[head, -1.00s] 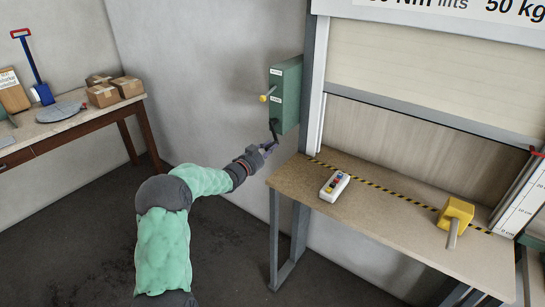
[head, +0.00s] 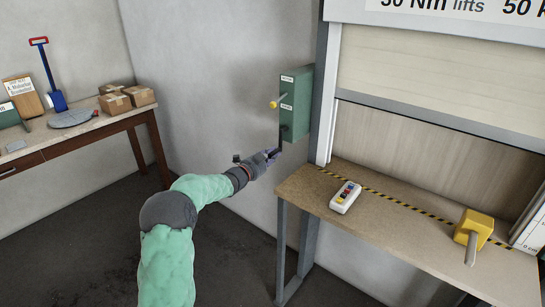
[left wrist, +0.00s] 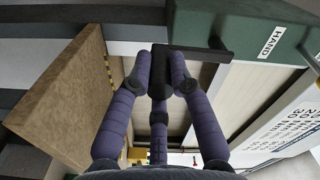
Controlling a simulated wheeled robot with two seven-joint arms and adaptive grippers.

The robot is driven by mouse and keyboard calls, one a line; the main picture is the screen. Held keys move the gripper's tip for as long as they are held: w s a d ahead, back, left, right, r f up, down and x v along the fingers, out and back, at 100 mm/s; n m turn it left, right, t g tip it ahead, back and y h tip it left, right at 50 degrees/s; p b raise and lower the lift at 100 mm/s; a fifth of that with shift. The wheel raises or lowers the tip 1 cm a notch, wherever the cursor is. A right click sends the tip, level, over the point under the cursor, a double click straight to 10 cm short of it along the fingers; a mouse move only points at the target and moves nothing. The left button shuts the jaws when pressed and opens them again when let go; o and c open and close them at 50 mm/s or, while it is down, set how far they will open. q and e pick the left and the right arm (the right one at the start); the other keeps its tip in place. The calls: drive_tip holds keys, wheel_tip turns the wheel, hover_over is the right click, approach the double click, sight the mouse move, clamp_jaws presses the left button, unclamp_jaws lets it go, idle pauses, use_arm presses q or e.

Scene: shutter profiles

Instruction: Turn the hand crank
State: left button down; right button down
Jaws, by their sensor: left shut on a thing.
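The hand crank (head: 282,139) is a dark arm on the lower part of the green box (head: 303,100) fixed to the wall beside the shutter. It hangs roughly downward. My left gripper (head: 270,155) is at its lower end. In the left wrist view, the purple fingers (left wrist: 160,78) are shut on the crank's black handle, with the crank arm (left wrist: 205,52) running across to the green box (left wrist: 235,28), which bears a HAND label. The fingers partly hide the handle. My right gripper is not in view.
A lever with a yellow knob (head: 273,104) sticks out of the box above the crank. The workbench (head: 390,230) at right holds a button pendant (head: 345,197) and a yellow block with a grey shaft (head: 474,227). The shutter (head: 440,75) is partly raised. Boxes stand on the left table.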

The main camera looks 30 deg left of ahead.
use_arm(q)
drive_tip(key=c, duration=1.1)
unclamp_jaws()
drive_tip(key=shift+s, duration=0.1)
drive_tip(key=s, duration=0.8)
drive_tip(key=s+a, duration=0.1)
drive_tip(key=s, duration=0.2)
drive_tip(key=shift+s, duration=0.4)
